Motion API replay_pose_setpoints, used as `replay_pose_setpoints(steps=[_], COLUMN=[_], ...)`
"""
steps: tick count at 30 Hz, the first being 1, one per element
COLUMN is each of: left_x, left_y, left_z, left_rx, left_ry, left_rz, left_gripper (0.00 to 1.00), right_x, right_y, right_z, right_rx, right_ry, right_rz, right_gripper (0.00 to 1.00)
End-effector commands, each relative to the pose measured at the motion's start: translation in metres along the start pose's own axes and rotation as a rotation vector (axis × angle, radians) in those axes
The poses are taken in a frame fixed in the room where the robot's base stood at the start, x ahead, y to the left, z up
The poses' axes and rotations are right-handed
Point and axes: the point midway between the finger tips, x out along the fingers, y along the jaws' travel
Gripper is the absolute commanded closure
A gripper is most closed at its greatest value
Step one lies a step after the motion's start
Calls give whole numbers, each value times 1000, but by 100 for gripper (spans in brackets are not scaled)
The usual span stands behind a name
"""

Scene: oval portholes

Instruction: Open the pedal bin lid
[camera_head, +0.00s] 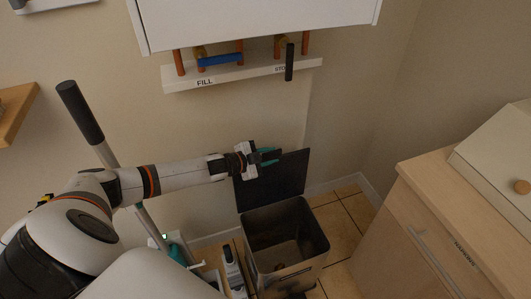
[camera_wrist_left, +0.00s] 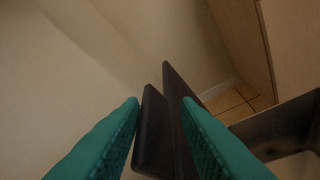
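The pedal bin (camera_head: 287,262) stands on the tiled floor, and its open top shows a mostly empty inside. Its dark lid (camera_head: 285,182) is raised, standing roughly upright at the back of the bin. My left gripper (camera_head: 266,156) is at the lid's upper left edge. In the left wrist view, the teal fingers of the gripper (camera_wrist_left: 161,101) are apart, with the lid's dark edge (camera_wrist_left: 154,135) showing in the gap. I cannot tell whether a finger touches the lid. The bin's open rim (camera_wrist_left: 275,122) shows at the right. The pedal is not clearly visible. My right gripper does not show.
A wooden cabinet (camera_head: 435,225) stands right of the bin, with a light sloped box (camera_head: 505,155) on top. A white rail shelf (camera_head: 240,76) is on the wall above. A dark-handled pole (camera_head: 80,112) and small items (camera_head: 232,268) stand left of the bin.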

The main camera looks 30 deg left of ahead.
Motion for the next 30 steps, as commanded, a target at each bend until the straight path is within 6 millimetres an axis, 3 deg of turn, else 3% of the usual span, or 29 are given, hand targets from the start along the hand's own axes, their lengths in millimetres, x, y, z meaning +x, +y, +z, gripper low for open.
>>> replay_pose_setpoints(steps=[5, 18, 24, 30], left_x=[-16, -99, -117, -119], left_y=[2, 3, 1, 0], left_z=[2, 3, 1, -1], left_rx=[-3, -2, 0, 0], left_ry=[1, 4, 2, 2], left_rz=[-2, -3, -2, -1], left_gripper=[71, 71, 71, 71], right_x=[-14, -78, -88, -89], right_y=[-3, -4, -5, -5], right_z=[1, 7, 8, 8], right_rx=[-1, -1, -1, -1], right_ry=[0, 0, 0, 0], right_rz=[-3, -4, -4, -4], right_gripper=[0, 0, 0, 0])
